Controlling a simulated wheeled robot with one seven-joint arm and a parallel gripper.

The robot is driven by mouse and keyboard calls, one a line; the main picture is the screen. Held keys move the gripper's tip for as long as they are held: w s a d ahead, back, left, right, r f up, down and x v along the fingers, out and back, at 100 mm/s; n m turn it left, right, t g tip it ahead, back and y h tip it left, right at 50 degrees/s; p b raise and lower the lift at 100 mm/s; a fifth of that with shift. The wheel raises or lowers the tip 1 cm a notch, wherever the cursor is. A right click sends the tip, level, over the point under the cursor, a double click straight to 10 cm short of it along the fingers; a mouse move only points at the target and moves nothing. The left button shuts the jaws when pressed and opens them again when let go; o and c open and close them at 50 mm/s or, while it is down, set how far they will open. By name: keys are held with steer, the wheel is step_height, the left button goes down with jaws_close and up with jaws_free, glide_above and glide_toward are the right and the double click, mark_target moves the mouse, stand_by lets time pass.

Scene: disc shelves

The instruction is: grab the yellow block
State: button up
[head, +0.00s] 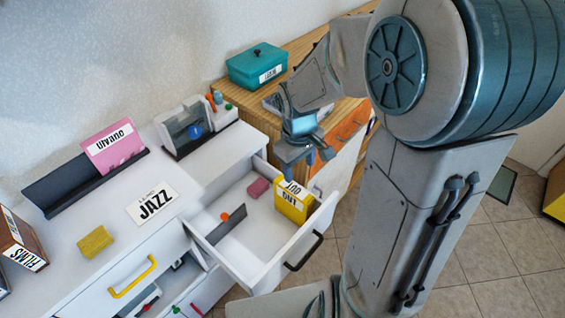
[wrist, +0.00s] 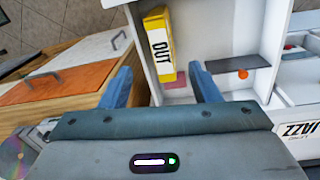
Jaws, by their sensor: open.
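A yellow block (head: 95,242) with a rough surface lies on the white cabinet top, left of the JAZZ card. A separate yellow box (head: 291,205) with a white label reading OUT stands in the open drawer; it also shows in the wrist view (wrist: 157,45). My gripper (head: 305,160) is open and empty, above the back edge of the open drawer. In the wrist view its two blue fingers stand apart (wrist: 164,85), with the drawer wall and a pink block (wrist: 174,85) beyond them. The yellow block on the cabinet top is not in the wrist view.
The open drawer (head: 248,268) also holds the pink block, a dark divider (head: 226,229) and a small orange ball. A pink sleeve (head: 114,147) stands in a black rack behind the yellow block. A teal box (head: 257,66) sits on the wooden cabinet. The cabinet top around the yellow block is clear.

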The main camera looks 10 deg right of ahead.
steer(key=n, duration=0.1)
glide_toward(293, 199)
steer(key=shift+w+d+r+y, duration=0.2)
steer(key=shift+w+d, duration=0.1)
steer(key=shift+w, duration=0.3)
steer(key=shift+w+d+r+y, duration=0.1)
steer(key=shift+w+d+r, duration=0.15)
steer(key=shift+w, duration=0.3)
steer(key=shift+f+n, duration=0.3)
steer(key=shift+f, duration=0.05)
step_height(293, 199, down, 13)
steer(key=shift+f+b, duration=0.25)
steer(key=shift+b, duration=0.95)
steer(key=c, duration=1.1)
